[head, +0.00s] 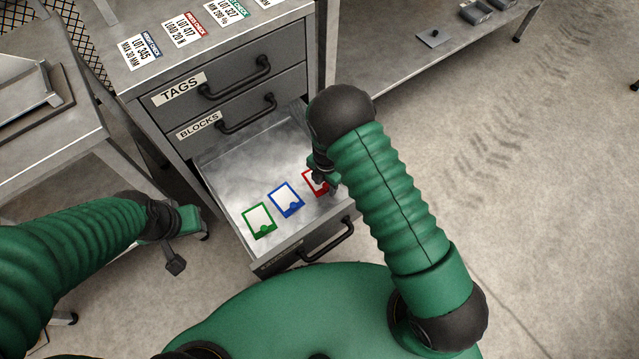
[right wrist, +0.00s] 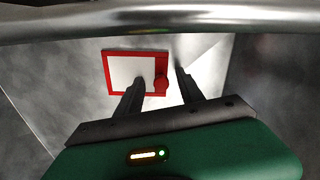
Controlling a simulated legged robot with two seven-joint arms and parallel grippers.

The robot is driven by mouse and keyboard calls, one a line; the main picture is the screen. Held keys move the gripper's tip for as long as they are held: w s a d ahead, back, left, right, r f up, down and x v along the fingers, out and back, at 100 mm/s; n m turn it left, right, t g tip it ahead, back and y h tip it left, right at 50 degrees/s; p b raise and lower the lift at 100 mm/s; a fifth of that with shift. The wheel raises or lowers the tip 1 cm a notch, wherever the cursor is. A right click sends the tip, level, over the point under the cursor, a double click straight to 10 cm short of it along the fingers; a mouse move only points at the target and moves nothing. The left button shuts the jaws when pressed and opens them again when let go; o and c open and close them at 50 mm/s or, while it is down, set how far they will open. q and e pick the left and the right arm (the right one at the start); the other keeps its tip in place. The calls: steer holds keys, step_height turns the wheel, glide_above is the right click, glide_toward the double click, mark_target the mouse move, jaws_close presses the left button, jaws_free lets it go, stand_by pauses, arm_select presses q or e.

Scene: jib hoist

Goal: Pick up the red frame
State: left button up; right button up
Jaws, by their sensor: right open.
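The red frame (head: 308,181) lies in the open bottom drawer, at the right end of a row of frames. In the head view my right gripper (head: 326,184) partly hides it. In the right wrist view the red frame (right wrist: 106,72) lies flat with a pale inside and a round red knob at its lower right corner. My right gripper (right wrist: 161,77) is open, with its two fingers on either side of the knob; I cannot tell whether they touch it. My left gripper (head: 175,260) hangs outside the drawer on the left; its jaws are too small to read.
The blue frame (head: 274,198) and the green frame (head: 246,222) lie left of the red one. The drawer (head: 222,160) has raised metal walls close around my right gripper. Closed drawers labelled TAGS (head: 215,90) and BLOCKS (head: 225,125) are above. A workbench (head: 50,150) stands at left.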

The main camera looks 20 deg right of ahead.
steer(key=shift+d+f, duration=0.15)
steer(key=shift+d, duration=0.05)
steer(key=shift+c, duration=1.4)
steer(key=shift+a, duration=0.1)
jaws_close()
